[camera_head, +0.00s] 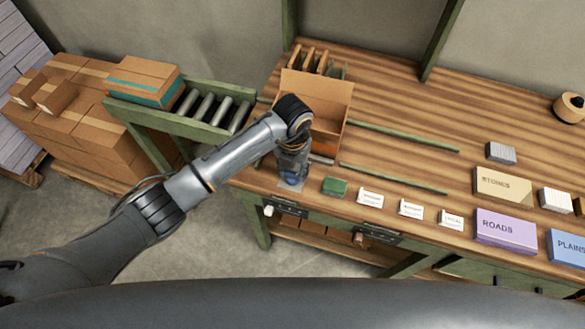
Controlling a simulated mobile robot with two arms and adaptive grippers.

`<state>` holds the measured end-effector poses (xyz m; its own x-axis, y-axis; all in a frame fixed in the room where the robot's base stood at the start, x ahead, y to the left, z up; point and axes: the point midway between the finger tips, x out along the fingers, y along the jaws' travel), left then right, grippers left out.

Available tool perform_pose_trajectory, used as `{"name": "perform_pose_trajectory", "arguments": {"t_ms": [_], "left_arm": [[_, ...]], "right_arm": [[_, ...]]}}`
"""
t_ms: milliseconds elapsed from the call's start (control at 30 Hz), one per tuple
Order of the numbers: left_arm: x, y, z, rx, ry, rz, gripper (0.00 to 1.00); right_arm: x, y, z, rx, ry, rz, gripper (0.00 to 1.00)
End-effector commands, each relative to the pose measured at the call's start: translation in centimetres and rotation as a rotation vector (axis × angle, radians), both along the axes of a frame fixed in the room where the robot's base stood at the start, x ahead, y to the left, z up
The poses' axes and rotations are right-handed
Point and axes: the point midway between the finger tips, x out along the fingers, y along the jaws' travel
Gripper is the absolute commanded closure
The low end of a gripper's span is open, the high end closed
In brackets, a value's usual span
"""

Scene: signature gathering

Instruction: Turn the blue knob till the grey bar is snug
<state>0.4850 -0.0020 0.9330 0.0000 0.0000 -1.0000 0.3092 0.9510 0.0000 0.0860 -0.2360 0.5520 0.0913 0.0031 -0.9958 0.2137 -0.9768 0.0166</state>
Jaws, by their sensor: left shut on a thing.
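My left gripper (293,172) points down at the near left part of the wooden bench, in front of the open cardboard box. It is shut on the blue knob (291,179), of which only a little blue shows between and below the fingers. The gripper and wrist hide most of the knob and what is around it. I cannot make out the grey bar for certain, nor tell whether it is snug. My right gripper is not in view.
The open cardboard box (334,98) stands just behind my left wrist. A green block (334,186) and small white cards (370,198) lie to the right. Green rails (405,136) cross the bench (400,100). A roller conveyor (178,122) with a taped carton (144,80) adjoins at left.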

Motion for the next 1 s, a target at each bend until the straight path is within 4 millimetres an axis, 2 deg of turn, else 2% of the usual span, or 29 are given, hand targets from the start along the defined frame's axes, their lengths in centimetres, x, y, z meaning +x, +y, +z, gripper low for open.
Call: {"name": "perform_pose_trajectory", "arguments": {"t_ms": [267,467,1000], "left_arm": [[0.1,0.1,-0.2,0.001,-0.001,-0.05,0.92],[0.1,0.1,-0.4,0.003,-0.003,-0.169,0.92],[0.1,0.1,-0.8,0.004,-0.003,-0.671,0.92]], "right_arm": [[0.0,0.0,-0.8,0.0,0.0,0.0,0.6],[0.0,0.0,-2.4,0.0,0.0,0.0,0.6],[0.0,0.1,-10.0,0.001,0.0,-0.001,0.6]]}}
